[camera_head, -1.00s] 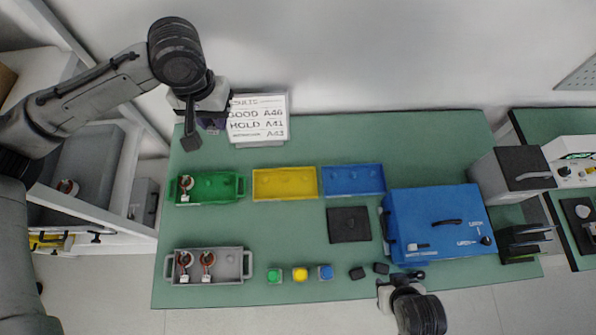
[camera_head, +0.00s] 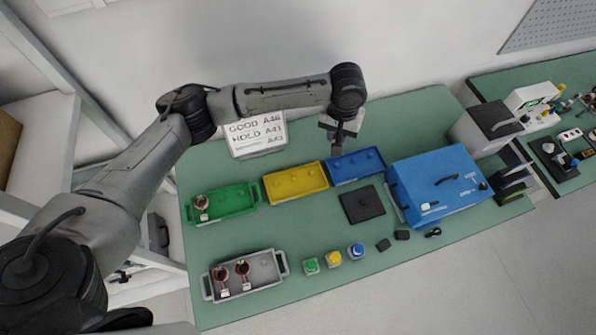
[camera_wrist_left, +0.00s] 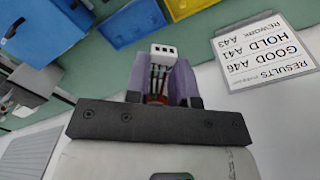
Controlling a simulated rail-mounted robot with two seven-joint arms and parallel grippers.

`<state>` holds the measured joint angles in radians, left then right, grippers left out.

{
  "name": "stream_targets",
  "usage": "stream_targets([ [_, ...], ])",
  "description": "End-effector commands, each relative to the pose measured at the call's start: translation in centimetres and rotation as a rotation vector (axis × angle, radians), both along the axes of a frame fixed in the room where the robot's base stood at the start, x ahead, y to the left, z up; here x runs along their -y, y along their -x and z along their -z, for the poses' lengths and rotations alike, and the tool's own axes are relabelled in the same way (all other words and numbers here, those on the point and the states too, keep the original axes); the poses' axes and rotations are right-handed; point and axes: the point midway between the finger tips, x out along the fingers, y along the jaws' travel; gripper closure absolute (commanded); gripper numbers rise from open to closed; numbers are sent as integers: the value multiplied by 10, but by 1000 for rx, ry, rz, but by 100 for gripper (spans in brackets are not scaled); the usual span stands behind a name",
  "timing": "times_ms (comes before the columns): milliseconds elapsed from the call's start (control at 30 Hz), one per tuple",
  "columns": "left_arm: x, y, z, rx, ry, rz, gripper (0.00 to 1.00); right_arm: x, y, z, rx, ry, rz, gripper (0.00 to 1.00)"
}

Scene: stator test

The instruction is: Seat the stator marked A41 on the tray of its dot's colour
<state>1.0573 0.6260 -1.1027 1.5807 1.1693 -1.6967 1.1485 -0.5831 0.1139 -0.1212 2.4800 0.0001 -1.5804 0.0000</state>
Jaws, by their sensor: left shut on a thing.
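My left gripper (camera_head: 336,143) is shut on a stator, above the back edge of the blue tray (camera_head: 372,173). In the left wrist view the gripper's purple fingers (camera_wrist_left: 162,78) grip the stator (camera_wrist_left: 163,53). Its white connector block and wires show; no mark or dot is readable. The blue tray (camera_wrist_left: 131,22) and yellow tray (camera_wrist_left: 185,7) also show there. The green tray (camera_head: 234,202) holds one stator (camera_head: 201,203) at its left end. The yellow tray (camera_head: 296,183) and the blue tray look empty. My right gripper is out of view.
A grey tray (camera_head: 264,270) holds two stators (camera_head: 220,276) (camera_head: 242,270). A results board (camera_wrist_left: 262,50) lists GOOD A46, HOLD A41, REWORK A43. Green, yellow and blue buttons (camera_head: 333,257), a black pad (camera_head: 362,204) and a blue machine (camera_head: 438,185) stand on the table.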

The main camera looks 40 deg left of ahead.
Motion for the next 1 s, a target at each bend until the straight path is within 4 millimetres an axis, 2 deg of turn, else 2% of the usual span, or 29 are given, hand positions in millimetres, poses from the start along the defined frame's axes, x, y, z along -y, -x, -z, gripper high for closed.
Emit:
stream_targets([
  [33, -7, -4, 27, -17, 0, -69, 100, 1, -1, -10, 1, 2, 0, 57],
  [200, -40, -3, 112, -19, -7, -260, 100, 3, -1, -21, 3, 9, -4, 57],
  [300, -59, 9, 154, -16, -10, -340, 100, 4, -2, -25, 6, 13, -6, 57],
  [433, -77, 29, 196, -17, -12, -412, 100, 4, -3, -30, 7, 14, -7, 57],
  [600, -93, 49, 230, -14, -12, -465, 100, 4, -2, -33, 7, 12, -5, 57],
  [700, -98, 56, 240, -11, -13, -482, 100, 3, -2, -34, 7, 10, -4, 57],
  [1000, -101, 61, 254, -9, -13, -491, 100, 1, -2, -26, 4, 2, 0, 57],
])
